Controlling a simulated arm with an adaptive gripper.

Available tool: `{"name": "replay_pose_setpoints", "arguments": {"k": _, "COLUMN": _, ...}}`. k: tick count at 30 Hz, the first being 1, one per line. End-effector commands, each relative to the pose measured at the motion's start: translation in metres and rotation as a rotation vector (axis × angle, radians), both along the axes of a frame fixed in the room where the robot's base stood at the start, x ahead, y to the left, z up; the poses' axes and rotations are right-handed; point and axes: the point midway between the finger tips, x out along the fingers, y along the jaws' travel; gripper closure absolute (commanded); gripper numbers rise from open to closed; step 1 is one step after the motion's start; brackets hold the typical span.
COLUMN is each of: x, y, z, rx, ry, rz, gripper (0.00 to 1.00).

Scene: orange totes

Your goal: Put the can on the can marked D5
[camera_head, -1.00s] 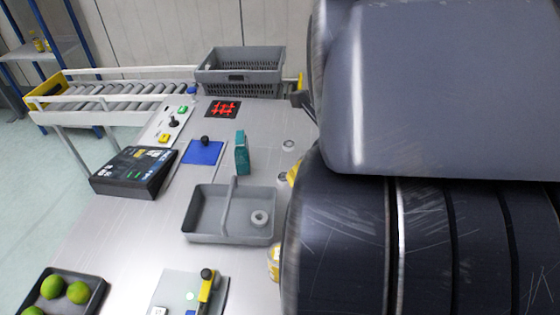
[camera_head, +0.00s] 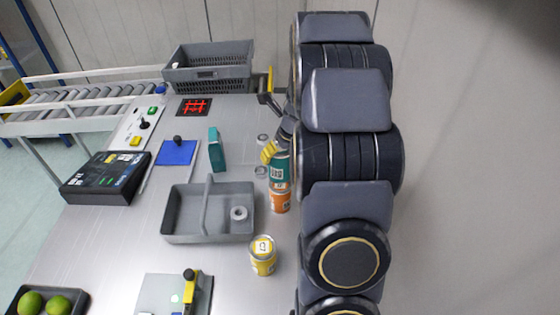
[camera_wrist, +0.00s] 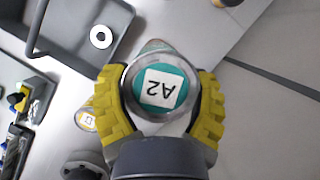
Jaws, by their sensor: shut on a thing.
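My gripper (camera_wrist: 160,100) is shut on a teal can (camera_wrist: 137,88), with a yellow finger on each side. The held can's top label reads A2. In the head view the teal can (camera_head: 279,172) is upright at one yellow finger of my gripper (camera_head: 269,152). An orange can (camera_head: 280,201) shows directly below it in the picture. I cannot tell whether the two touch. A yellow can (camera_head: 263,262) stands upright nearer the front, with a white label on top. It also shows in the wrist view (camera_wrist: 86,122). I cannot read D5 on any can.
A grey divided tray (camera_head: 172,215) with a white ring (camera_head: 239,213) lies left of the cans. A teal box (camera_head: 216,150) stands behind it. A glass plate with a yellow-handled device (camera_head: 190,290) lies in front. Bare table surrounds the yellow can.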

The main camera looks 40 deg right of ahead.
Motion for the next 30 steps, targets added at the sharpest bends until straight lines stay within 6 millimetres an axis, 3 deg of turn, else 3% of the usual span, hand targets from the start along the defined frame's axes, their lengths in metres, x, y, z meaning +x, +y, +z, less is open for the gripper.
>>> {"name": "replay_pose_setpoints", "arguments": {"k": 6, "x": -0.001, "y": 0.001, "z": -0.030, "rx": 0.005, "ry": 0.002, "rz": 0.000, "gripper": 0.69}}
{"name": "replay_pose_setpoints", "arguments": {"k": 16, "x": 0.000, "y": 0.001, "z": -0.033, "rx": 0.002, "ry": 0.002, "rz": 0.001, "gripper": 0.69}}
{"name": "replay_pose_setpoints", "arguments": {"k": 17, "x": -0.001, "y": 0.001, "z": -0.033, "rx": 0.003, "ry": 0.001, "rz": 0.001, "gripper": 0.31}}
{"name": "replay_pose_setpoints", "arguments": {"k": 19, "x": -0.001, "y": 0.001, "z": -0.033, "rx": 0.002, "ry": 0.002, "rz": 0.001, "gripper": 0.02}}
{"name": "replay_pose_setpoints", "arguments": {"k": 30, "x": -0.001, "y": 0.001, "z": -0.030, "rx": 0.001, "ry": 0.001, "rz": 0.000, "gripper": 0.01}}
